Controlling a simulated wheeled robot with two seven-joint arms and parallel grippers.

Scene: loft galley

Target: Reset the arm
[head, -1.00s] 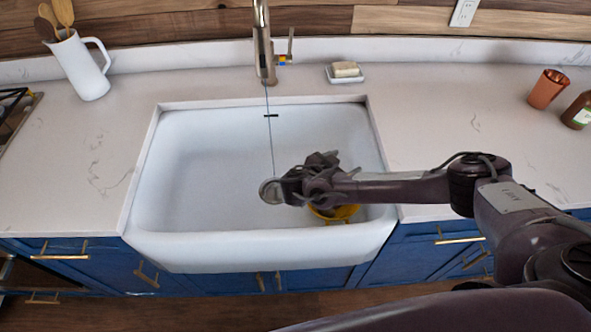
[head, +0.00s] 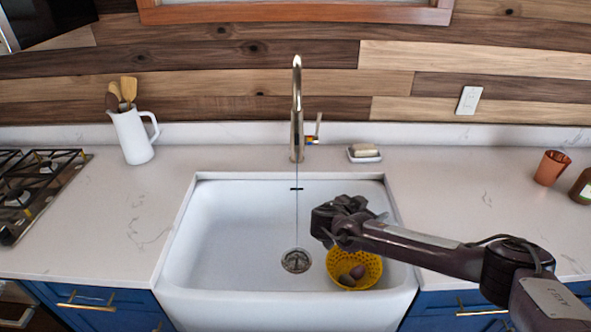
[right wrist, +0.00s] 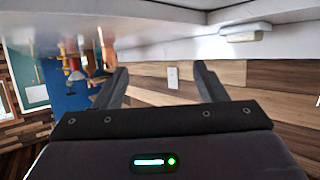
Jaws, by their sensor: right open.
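My right gripper (head: 325,222) hangs over the right part of the sink in the head view, above and behind a yellow colander. It is empty; its two fingers stand apart in the right wrist view (right wrist: 161,70), with nothing between them. The right arm reaches in from the lower right across the counter's edge. My left arm and gripper are not in view.
The yellow colander (head: 341,279) holds dark roundish items in the white sink (head: 230,225), beside the drain (head: 296,261). A thin stream falls from the faucet (head: 297,115). A soap dish (head: 364,157), white jug (head: 132,137) and copper cup (head: 551,168) stand on the counter.

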